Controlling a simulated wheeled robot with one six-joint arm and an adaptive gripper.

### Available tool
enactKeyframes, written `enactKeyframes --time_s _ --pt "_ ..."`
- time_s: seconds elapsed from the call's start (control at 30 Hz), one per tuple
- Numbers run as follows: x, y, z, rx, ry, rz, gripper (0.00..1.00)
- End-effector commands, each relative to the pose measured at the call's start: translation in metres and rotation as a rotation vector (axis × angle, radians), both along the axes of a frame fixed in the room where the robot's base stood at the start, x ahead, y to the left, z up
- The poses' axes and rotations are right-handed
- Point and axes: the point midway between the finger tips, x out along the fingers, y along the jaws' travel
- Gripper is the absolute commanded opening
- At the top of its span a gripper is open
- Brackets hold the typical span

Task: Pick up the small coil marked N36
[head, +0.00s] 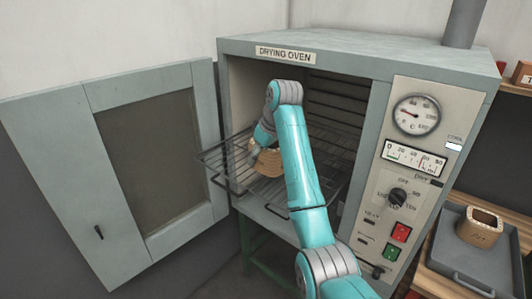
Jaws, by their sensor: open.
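A tan coil (268,163) sits on the wire rack (225,160) that extends out of the open drying oven. My arm reaches over the rack, and my gripper (254,154) is at the coil's upper left side. The gripper is small and partly hidden by my wrist; it is open, and I cannot tell whether it touches the coil. No marking is readable on this coil. A second tan coil (480,228), squarish with an open middle, stands in a grey tray (452,258) at the right. It bears a dark mark too small to read.
The oven (345,55) has its door (75,170) swung open to the left. Its right wall and control panel (405,180) border the opening, close to my arm. The tray rests on a wooden shelf (432,285). A reddish block (499,68) sits at the upper right.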

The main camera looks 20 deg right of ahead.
Motion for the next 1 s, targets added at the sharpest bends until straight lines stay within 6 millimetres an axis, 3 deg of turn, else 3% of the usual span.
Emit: enactKeyframes --time_s 0.17,0.3,0.37,0.77,1.0 --pt "0.000 0.000 0.000 0.000 -0.001 0.000 0.47" --pt "0.000 0.000 0.001 0.000 -0.001 0.000 0.12" --pt "0.000 0.000 0.001 0.000 -0.001 0.000 0.00" --pt "0.001 0.001 0.003 0.000 -0.004 0.000 0.00" --pt "0.006 0.010 0.029 0.000 -0.007 -0.001 0.00"
